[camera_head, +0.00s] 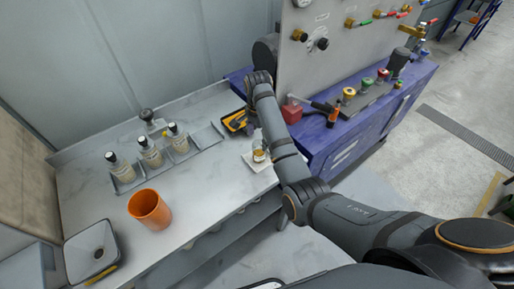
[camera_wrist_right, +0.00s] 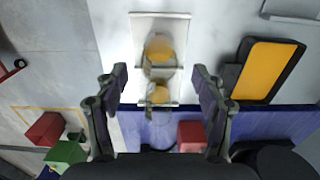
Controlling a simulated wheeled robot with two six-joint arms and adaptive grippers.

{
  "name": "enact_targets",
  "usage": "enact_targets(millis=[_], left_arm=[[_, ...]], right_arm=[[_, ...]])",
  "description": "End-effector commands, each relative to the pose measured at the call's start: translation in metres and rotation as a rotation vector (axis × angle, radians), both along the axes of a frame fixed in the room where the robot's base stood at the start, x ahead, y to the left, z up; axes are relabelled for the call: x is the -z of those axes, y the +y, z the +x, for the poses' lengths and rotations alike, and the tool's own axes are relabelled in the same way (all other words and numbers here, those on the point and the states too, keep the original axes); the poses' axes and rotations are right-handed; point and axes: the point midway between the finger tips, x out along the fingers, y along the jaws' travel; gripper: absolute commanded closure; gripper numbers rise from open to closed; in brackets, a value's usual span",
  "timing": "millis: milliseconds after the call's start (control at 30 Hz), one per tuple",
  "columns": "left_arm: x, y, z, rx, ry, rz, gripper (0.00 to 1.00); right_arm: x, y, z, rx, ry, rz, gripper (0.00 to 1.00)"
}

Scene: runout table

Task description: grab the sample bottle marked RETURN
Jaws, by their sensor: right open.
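Three sample bottles with dark caps, a left one (camera_head: 121,168), a middle one (camera_head: 151,153) and a right one (camera_head: 178,139), stand upright in a grey tray (camera_head: 208,137) on the left of the bench. Their labels are too small to read, so I cannot tell which says RETURN. Clear glassware with amber contents (camera_head: 259,153) stands on a white mat at the bench's right end. It also shows in the right wrist view (camera_wrist_right: 158,50), beyond my fingertips. My right gripper (camera_wrist_right: 160,88) is open, with nothing held between its fingers. My left gripper is out of view.
An orange cup (camera_head: 150,209) stands in front of the bottles. A grey basin (camera_head: 91,253) is at the front left. A yellow and black device (camera_head: 236,122) lies near my right wrist. A blue cabinet (camera_head: 345,147) with coloured knobs and an upright panel stands to the right.

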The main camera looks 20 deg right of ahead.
Motion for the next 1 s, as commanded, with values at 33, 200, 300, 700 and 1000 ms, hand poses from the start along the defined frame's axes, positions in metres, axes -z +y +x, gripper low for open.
enact_targets(millis=[33,200,300,700,1000], left_arm=[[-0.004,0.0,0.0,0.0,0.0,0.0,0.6],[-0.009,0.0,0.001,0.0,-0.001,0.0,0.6],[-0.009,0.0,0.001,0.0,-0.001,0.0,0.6],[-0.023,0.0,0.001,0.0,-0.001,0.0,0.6],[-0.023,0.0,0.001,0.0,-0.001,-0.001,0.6]], right_arm=[[0.008,0.0,-0.002,0.0,0.007,-0.001,0.31],[0.037,-0.001,-0.001,-0.001,0.006,-0.001,0.31],[0.045,-0.001,-0.001,-0.001,0.003,-0.001,0.31],[0.089,-0.005,0.0,-0.001,0.004,0.0,0.31],[0.099,-0.005,0.0,-0.001,0.001,0.0,0.31]])
